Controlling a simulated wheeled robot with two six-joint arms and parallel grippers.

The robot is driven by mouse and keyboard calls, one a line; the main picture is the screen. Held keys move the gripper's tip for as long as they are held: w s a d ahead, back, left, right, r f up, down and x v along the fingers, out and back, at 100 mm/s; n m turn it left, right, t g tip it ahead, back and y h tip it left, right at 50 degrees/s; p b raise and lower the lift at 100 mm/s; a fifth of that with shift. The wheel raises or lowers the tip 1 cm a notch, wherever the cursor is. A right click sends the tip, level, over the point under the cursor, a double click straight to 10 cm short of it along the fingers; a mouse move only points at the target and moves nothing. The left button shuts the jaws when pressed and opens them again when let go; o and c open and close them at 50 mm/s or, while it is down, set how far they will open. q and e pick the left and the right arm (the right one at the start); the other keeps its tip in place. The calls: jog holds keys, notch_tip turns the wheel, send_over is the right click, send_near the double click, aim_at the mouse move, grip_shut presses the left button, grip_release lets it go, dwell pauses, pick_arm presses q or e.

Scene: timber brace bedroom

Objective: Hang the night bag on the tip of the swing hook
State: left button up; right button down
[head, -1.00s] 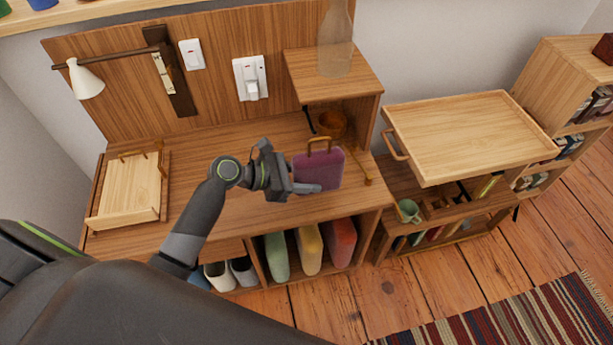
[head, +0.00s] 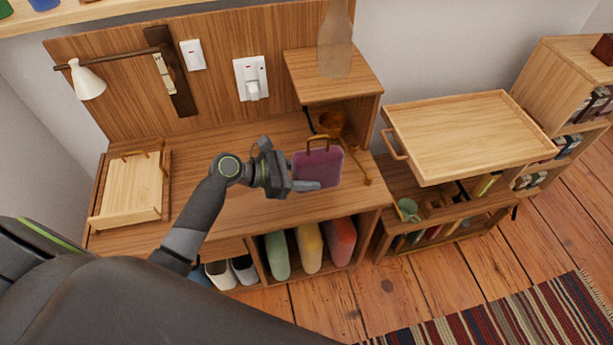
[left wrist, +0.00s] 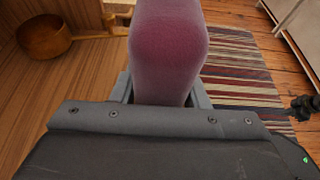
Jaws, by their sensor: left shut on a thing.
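The night bag (head: 318,169) is purple with a tan handle (head: 318,140) standing up on top. My left gripper (head: 304,186) is shut on its body, reaching in from the left. The bag is upright in front of the small raised shelf, apparently above the desk top. In the left wrist view the bag (left wrist: 168,50) fills the middle between the fingers. A dark wall brace (head: 172,75) carries a bar (head: 110,58) reaching left, which may be the swing hook; its tip is at the far left. A dark shape at the wrist view's right edge may be my right gripper (left wrist: 303,107); its jaws are unclear.
A white lamp shade (head: 87,80) hangs by the bar's left end. A wooden tray (head: 128,187) lies on the desk's left. A copper pan (head: 332,122) and glass bottle (head: 335,45) are near the bag. The desk middle (head: 215,150) is mostly clear.

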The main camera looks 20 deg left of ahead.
pick_arm(q)
jog(key=shift+w+a+b, duration=0.2)
jog(key=shift+w+a, duration=0.5)
jog(key=shift+w, duration=0.35)
jog(key=shift+w+a+b, duration=0.2)
jog(key=shift+w+a, duration=0.5)
jog(key=shift+w, duration=0.35)
pick_arm(e)
jog(key=shift+f, duration=0.45)
pick_arm(q)
jog(key=shift+f, duration=0.8)
pick_arm(e)
jog(key=shift+f, duration=0.2)
pick_arm(q)
jog(key=o, duration=1.2)
jog(key=shift+c, duration=0.2)
jog(key=shift+s+a, duration=0.1)
jog(key=shift+a, duration=0.1)
jog(key=v, duration=1.7)
pick_arm(e)
jog(key=shift+s+a, duration=0.1)
jog(key=shift+s, duration=0.3)
pick_arm(q)
jog(key=shift+s+d, duration=0.1)
